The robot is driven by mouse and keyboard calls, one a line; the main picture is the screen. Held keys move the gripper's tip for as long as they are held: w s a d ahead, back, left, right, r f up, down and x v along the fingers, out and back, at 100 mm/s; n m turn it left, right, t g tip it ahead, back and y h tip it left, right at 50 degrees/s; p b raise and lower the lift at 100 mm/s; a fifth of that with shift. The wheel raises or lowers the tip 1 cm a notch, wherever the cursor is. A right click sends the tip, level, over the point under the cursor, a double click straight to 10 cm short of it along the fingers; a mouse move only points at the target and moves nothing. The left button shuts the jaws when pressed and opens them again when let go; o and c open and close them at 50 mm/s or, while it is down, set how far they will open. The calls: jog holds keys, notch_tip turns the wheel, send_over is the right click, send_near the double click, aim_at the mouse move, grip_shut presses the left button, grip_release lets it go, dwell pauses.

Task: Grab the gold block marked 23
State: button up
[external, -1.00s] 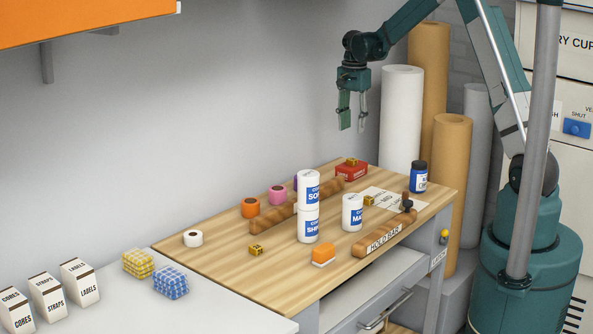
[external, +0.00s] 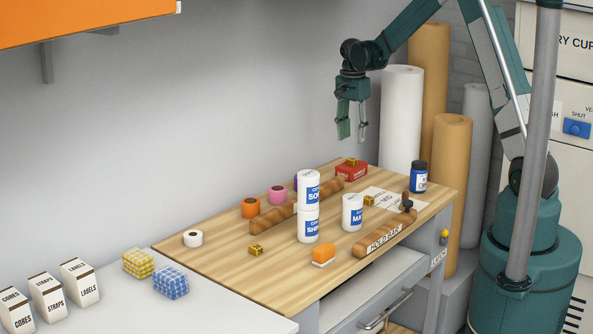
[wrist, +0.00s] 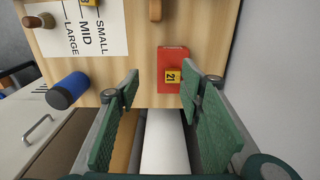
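Three small gold blocks show in the external view. One gold block (external: 351,161) sits on a red box (external: 351,172) at the table's far end; the wrist view reads 21 on this block (wrist: 172,77). A second gold block (external: 369,201) is on the white size sheet (external: 390,197); in the wrist view this block (wrist: 90,3) is cut by the top edge, its number only partly shown. A third gold block (external: 256,249) lies near the front left, its number too small to read. My gripper (external: 354,137) is open and empty, above the table's far end.
Stacked white canisters (external: 308,207) and another canister (external: 352,213) stand mid-table. A blue bottle (external: 419,177) is beside the sheet. A wooden hold bar (external: 384,235) lies along the right edge, and tall rolls (external: 402,120) stand behind the table.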

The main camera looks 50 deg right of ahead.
jog(key=m+h+b, duration=0.1)
jog(key=b, duration=0.2)
send_near(368, 197)
jog(key=shift+s+a+f+p, duration=0.2)
jog(key=shift+a+f+p, duration=0.1)
jog(key=shift+f, duration=0.15)
jog(key=shift+f, duration=0.15)
jog(key=shift+d+f, duration=0.2)
jog(key=shift+f, duration=0.95)
jog(key=shift+f, duration=0.1)
jog(key=shift+d+f+b, duration=0.2)
jog(key=shift+f+b, duration=0.05)
jog(key=shift+f, duration=0.55)
jog(key=shift+d+f+b, duration=0.15)
jog(key=shift+f+b, duration=0.05)
jog(key=shift+f, duration=0.65)
jog(key=shift+d+f+b, duration=0.2)
jog(key=shift+f+b, duration=0.05)
jog(key=shift+f, duration=0.55)
jog(key=shift+c, duration=0.5)
jog(key=c, duration=0.9)
